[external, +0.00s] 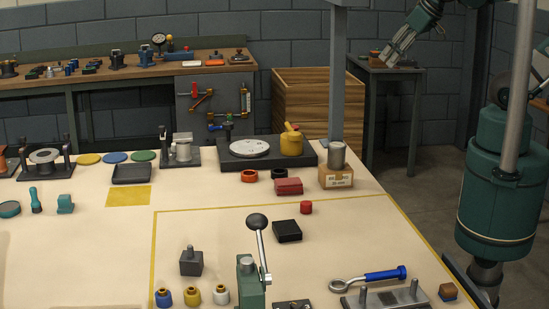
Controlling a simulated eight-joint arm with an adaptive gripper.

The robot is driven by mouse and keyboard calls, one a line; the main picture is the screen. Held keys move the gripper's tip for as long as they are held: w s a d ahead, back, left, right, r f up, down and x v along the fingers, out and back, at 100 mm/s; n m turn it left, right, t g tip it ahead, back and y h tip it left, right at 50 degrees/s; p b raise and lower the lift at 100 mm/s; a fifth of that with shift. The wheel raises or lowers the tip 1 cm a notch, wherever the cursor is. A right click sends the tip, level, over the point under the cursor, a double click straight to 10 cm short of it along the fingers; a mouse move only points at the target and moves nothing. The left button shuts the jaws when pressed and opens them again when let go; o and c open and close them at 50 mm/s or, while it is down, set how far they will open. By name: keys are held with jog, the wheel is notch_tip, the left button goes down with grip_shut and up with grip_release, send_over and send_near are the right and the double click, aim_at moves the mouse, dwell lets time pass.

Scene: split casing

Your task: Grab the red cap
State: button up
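A small red cap (306,207) stands on the pale table, right of the middle and inside the yellow-lined area. It is uncovered, with free table around it. My gripper (390,57) is raised at the upper right, far from the cap and in front of a small side table. Its silver fingers point down and left. They are too small in the picture to show whether they are apart or together.
A red block (288,186) and a black block (287,231) lie near the cap. A tall lever (262,245) rises in front. A silver cylinder sits on a brown box (336,177) behind. A grey post (337,90) stands at the back edge. A blue-handled eye tool (368,278) lies at front right.

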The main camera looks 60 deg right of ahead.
jog(key=shift+a, duration=0.1)
jog(key=w+a+f+n+g+y+b, duration=0.1)
jog(key=w+a+f+n+g+b, duration=0.25)
jog(key=w+a, duration=0.5)
jog(key=n+g+h+b, duration=0.1)
jog(key=n+g, duration=0.3)
jog(key=n, duration=0.6)
send_over(306, 202)
notch_tip(306, 202, down, 25)
jog(key=shift+w+d+f, duration=0.1)
jog(key=shift+d+f, duration=0.05)
jog(key=shift+s+a+f, duration=0.2)
jog(key=shift+a+f, duration=0.05)
jog(key=shift+f, duration=0.05)
jog(key=shift+f, duration=0.1)
jog(key=shift+f+b, duration=0.3)
jog(key=shift+f, duration=0.9)
